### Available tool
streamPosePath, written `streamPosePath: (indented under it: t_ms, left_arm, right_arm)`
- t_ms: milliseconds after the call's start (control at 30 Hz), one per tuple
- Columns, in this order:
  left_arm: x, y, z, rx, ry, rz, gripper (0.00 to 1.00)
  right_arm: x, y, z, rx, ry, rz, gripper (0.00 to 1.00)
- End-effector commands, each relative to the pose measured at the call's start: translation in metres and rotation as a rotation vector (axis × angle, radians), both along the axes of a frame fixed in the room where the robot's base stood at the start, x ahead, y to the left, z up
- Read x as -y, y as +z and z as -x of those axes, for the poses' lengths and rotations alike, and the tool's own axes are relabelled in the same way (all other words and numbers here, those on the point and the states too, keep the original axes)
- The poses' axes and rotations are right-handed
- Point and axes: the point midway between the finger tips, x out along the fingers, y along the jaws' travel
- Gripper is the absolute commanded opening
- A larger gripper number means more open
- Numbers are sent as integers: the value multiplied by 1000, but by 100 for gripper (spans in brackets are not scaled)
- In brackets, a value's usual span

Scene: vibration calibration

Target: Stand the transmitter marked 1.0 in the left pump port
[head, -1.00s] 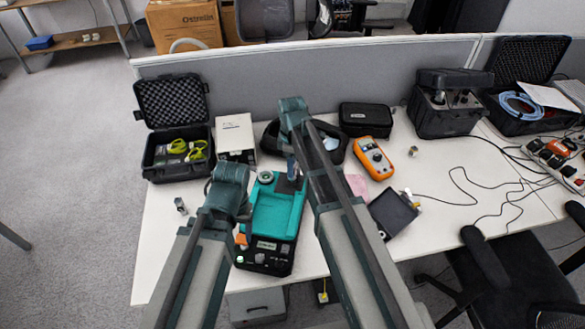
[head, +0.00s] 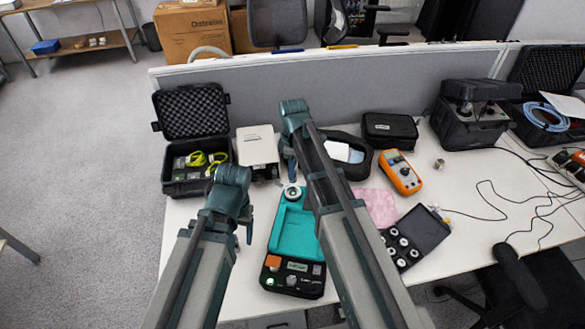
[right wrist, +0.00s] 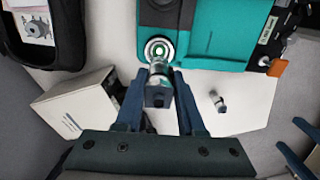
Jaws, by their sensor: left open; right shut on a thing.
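The teal and black pump (head: 294,228) lies on the desk, with a pale round port (head: 292,192) at its far left corner. My right gripper (head: 291,176) is just beyond that port. In the right wrist view, the gripper (right wrist: 158,92) is shut on a small metal transmitter (right wrist: 158,78). The transmitter overlaps the near edge of the round port (right wrist: 158,47); whether they touch is unclear. Its marking is unreadable. My left gripper (head: 249,230) is open and empty, left of the pump. A second small metal piece (right wrist: 217,101) lies on the desk.
An open black case (head: 197,187) and a white box (head: 258,150) stand at the back left. An orange multimeter (head: 400,172), a pink cloth (head: 377,205) and a black case of several round pieces (head: 424,229) lie to the right.

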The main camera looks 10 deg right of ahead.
Motion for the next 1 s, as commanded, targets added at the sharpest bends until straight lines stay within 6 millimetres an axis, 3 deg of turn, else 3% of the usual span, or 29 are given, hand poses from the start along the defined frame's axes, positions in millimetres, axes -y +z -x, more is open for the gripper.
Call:
streamPosePath:
  t_ms: [1000]
  left_arm:
    - [0,-61,0,0,0,0,68]
  right_arm:
    - [0,-61,0,0,0,0,0]
